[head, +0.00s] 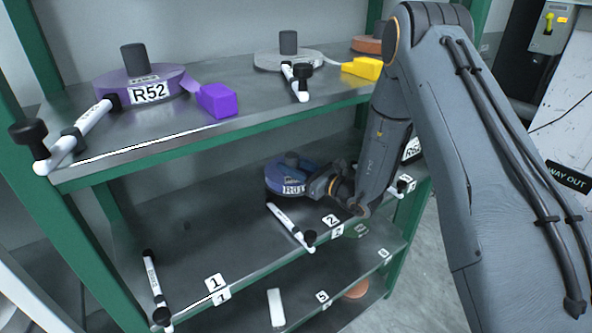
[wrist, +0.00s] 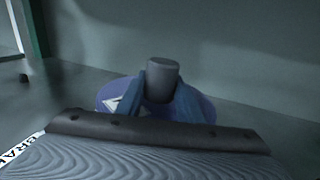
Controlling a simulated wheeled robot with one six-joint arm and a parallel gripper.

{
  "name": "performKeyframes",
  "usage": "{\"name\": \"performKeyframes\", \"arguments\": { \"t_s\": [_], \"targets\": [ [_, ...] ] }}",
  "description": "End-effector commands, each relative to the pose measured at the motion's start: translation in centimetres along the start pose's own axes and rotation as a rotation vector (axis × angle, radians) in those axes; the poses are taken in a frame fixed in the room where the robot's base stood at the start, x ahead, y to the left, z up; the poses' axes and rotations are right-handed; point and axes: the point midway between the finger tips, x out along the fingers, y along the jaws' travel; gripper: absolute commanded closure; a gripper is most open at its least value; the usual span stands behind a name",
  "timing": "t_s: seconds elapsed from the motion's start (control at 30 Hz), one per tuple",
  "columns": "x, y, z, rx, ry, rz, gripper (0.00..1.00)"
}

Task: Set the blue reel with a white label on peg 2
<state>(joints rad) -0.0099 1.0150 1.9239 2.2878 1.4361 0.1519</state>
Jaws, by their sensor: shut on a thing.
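The blue reel (head: 276,181) with a white label (head: 293,188) is on or just above the middle shelf, behind the "2" labels (head: 331,221). My gripper (head: 318,186) reaches it from the right and is shut on it. In the wrist view the reel (wrist: 204,104) shows as a blue disc behind my gripper (wrist: 165,98), with the fingers on either side of a grey upright cylinder (wrist: 163,73) at its middle. Whether that cylinder is peg 2 or part of the reel, and whether the reel rests on the shelf, I cannot tell.
A white rod with black ends (head: 290,226) lies before the reel; another (head: 153,280) is by the "1" labels (head: 216,283). The upper shelf (head: 150,135) overhangs and holds a purple reel (head: 172,76), a grey reel (head: 272,60) and a yellow block (head: 362,68).

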Motion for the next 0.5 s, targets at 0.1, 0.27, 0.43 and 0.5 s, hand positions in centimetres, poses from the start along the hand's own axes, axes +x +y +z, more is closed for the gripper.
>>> {"name": "performKeyframes", "arguments": {
  "t_s": [0.1, 0.27, 0.43, 0.5],
  "targets": [
    [0.9, -0.2, 0.1, -0.001, -0.004, 0.001, 1.00],
    [1.2, -0.4, -0.8, 0.001, -0.002, -0.001, 1.00],
    [1.2, -0.4, -1.8, 0.000, -0.002, -0.001, 1.00],
    [1.2, -0.4, -2.1, 0.000, -0.002, -0.001, 1.00]
  ]
}}
